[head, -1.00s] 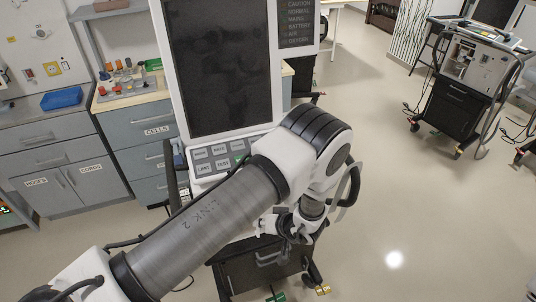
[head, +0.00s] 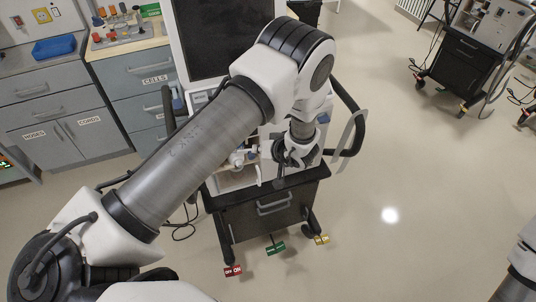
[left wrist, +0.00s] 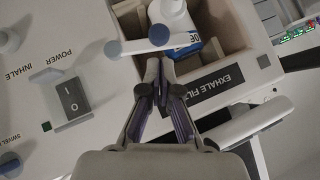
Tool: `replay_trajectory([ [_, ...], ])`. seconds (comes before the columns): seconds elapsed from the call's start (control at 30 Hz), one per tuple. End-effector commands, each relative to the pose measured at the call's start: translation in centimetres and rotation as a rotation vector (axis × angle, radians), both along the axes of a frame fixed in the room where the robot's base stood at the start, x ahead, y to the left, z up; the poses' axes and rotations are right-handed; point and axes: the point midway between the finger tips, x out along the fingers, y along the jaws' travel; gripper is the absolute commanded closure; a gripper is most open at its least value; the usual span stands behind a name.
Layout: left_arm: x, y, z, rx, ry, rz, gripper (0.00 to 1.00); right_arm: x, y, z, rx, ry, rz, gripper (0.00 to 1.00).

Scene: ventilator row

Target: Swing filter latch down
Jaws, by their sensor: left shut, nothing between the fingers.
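The filter latch (left wrist: 137,46) is a pale bar with a blue-grey knob at each end in the left wrist view. It lies slantwise across the edge of an open bay (left wrist: 225,22). A white filter body (left wrist: 174,14) with a blue and white label sits in that bay, partly hidden. My left gripper (left wrist: 158,78) is shut and empty, its fingertips just below the latch's right knob; I cannot tell if they touch. In the head view my left gripper (head: 281,178) is at the ventilator's front, small and partly hidden by its wrist.
The "EXHALE FILTER" label (left wrist: 217,88) is right of the fingers, and a power switch (left wrist: 73,97) is left. The ventilator cart (head: 270,215) has coloured pedals at its foot. Grey cabinets (head: 75,140) stand at left.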

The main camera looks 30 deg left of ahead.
Motion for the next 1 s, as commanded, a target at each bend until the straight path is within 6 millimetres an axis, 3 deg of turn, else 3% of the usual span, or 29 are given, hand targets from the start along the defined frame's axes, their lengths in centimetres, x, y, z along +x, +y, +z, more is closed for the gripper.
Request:
replay_trajectory([
  [0.03, -0.1, 0.2, -1.1, 0.001, -0.001, 0.0, 1.0, 0.0, 0.0, -1.2, 0.0, 0.0, 0.0, 1.0],
  [0.1, -0.4, 0.4, -1.5, 0.0, -0.001, 0.0, 1.0, 0.0, 0.0, -1.5, 0.0, 0.0, 0.0, 1.0],
  [1.0, -1.4, 1.2, -2.7, -0.089, -0.104, 0.001, 1.0, 0.0, 0.0, -2.4, 0.0, -0.001, 0.0, 1.0],
])
